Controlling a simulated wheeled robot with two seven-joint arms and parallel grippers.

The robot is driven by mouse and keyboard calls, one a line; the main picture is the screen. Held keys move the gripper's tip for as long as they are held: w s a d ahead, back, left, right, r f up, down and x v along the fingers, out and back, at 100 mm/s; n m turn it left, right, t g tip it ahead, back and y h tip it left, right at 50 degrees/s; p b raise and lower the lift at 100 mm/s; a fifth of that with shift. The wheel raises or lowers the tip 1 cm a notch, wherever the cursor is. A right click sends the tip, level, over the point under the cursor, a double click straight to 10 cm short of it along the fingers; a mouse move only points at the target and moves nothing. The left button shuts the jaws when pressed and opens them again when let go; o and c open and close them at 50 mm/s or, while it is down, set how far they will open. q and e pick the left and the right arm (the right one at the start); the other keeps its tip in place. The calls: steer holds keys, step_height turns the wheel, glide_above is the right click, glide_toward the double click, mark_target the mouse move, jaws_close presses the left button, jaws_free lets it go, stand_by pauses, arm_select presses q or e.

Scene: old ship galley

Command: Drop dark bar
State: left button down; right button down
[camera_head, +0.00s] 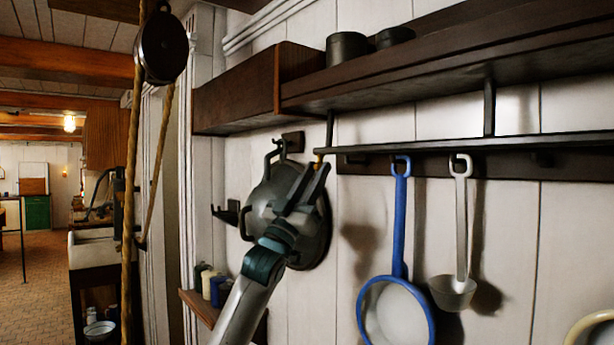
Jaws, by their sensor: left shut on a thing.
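The dark bar (440,146) is a long thin rail that runs level below the wall shelf, in front of the white plank wall. My left gripper (313,170) reaches up from the bottom of the view to the bar's left end. Its fingers are shut at that end, and the exact contact is small and partly hidden by the fingers. A dark round pan or lid (317,238) hangs on the wall behind my left gripper, which covers part of it. My right gripper is not in view.
A blue-handled pan (398,228) and a pale ladle (461,230) hang below the bar. The dark wooden shelf (430,78) above carries dark pots (346,48). A small shelf with jars (207,285) is at lower left. A rope with a pulley (161,48) hangs farther left.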

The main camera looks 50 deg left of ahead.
arm_select(q)
steer(key=shift+w, duration=0.8)
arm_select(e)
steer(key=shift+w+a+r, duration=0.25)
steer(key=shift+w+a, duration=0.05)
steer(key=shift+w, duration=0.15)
arm_select(q)
steer(key=c, duration=1.5)
jaws_free()
steer(key=shift+w, duration=0.15)
steer(key=shift+o, duration=0.2)
steer(key=shift+w+f, duration=0.15)
steer(key=shift+w, duration=0.1)
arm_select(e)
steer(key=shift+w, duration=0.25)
arm_select(q)
steer(key=shift+s, duration=0.15)
